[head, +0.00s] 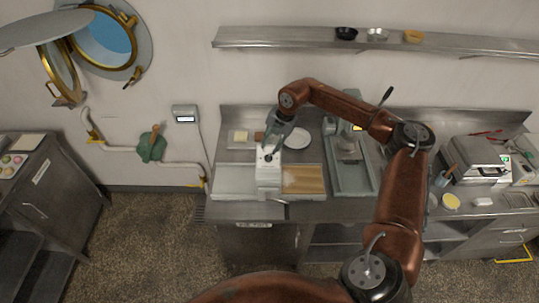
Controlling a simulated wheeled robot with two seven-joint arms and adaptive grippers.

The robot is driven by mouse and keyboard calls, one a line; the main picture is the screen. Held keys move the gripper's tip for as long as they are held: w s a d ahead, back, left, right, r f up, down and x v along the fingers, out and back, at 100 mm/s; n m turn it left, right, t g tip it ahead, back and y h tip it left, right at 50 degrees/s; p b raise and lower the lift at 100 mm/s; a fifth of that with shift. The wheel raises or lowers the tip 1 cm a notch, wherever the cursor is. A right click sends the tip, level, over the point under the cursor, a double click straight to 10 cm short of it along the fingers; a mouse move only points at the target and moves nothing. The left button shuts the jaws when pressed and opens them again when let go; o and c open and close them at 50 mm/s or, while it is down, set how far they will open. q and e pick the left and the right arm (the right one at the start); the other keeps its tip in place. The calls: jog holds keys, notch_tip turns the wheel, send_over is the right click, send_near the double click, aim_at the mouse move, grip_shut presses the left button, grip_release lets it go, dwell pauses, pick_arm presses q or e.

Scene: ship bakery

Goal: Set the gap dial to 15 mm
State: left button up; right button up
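A white dough sheeter (268,182) stands on the steel counter, with a pale belt (233,180) on its left and a tan board-like surface (304,180) on its right. The gap dial cannot be made out clearly; a small dark spot shows on top of the sheeter, just below the fingers. My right gripper (270,150) points down at the top of the sheeter. Its fingers are small and partly merge with the machine, so I cannot tell whether they touch it or are open or shut. The dial's reading is not legible. My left gripper is not in view.
A white plate (298,138) lies behind the sheeter. A shelf (460,43) with several bowls runs above. A hot-plate appliance (478,158) stands far right.

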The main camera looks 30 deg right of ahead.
aim_at(269, 156)
jog(key=shift+h, duration=0.3)
jog(key=x, duration=0.2)
jog(key=d+p+x, duration=0.1)
jog(key=x, duration=0.1)
jog(key=p+x, duration=0.1)
jog(key=x, duration=0.2)
jog(key=shift+s+d+f, duration=0.1)
jog(key=shift+d+f, duration=0.05)
jog(key=shift+f, duration=0.05)
grip_shut()
